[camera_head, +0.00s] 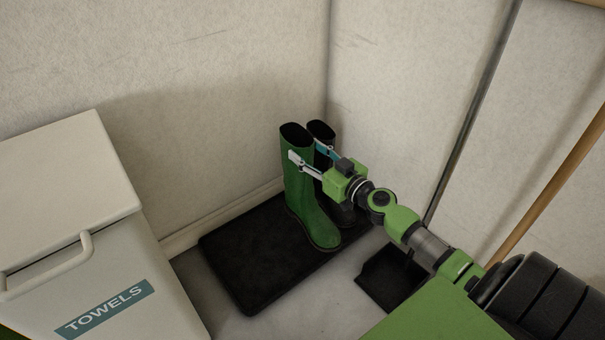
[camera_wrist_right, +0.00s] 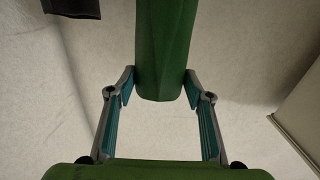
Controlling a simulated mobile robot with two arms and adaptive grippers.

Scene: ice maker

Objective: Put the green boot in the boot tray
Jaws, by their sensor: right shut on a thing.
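The green boot (camera_head: 298,190) stands upright over the right part of the black boot tray (camera_head: 235,255), toe toward the front right. Its sole appears to be on or just above the tray; I cannot tell if it touches. My right gripper (camera_head: 307,156) is shut on the upper shaft of the green boot, one finger on each side. In the right wrist view, the fingers (camera_wrist_right: 160,82) flank the green shaft (camera_wrist_right: 164,40). A black boot (camera_head: 321,131) stands just behind the green boot, partly hidden by it and by my gripper. My left gripper is not in view.
A white bin labelled TOWELS (camera_head: 150,275) stands at the left. Walls meet in a corner behind the boots. A black dustpan-like object (camera_head: 378,284) lies on the floor right of the tray. A wooden pole (camera_head: 550,190) leans at the right. The tray's left part is bare.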

